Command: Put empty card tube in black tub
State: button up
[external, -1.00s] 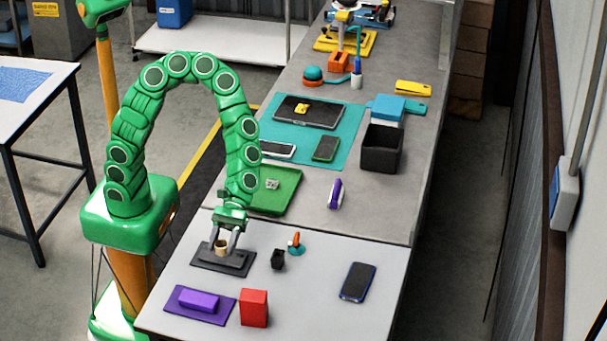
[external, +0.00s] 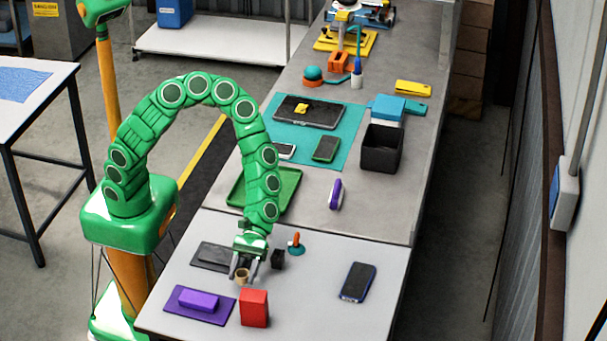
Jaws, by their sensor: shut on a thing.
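The card tube (external: 242,276) is small and tan and shows between the fingers of my gripper (external: 243,274). My gripper points down and is shut on the tube, to the right of the dark flat tray (external: 208,255). I cannot tell how far the tube is above the table. The black tub (external: 379,157) is an open-topped box farther back on the right side of the bench. Its inside looks dark, and the bottom cannot be made out.
A small black block (external: 278,260) and an orange-and-teal item (external: 297,244) stand close right of my gripper. A red box (external: 254,308) and a purple block (external: 199,299) are in front. A purple-and-white item (external: 336,193) lies before the tub.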

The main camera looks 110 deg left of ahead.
aim_at(246, 275)
jog(key=shift+f, duration=1.6)
jog(key=shift+f, duration=0.1)
jog(key=o, duration=1)
jog(key=shift+a, duration=0.15)
jog(key=v, duration=1.1)
jog(key=shift+a+r, duration=0.25)
jog(key=shift+r, duration=0.1)
jog(key=c, duration=0.3)
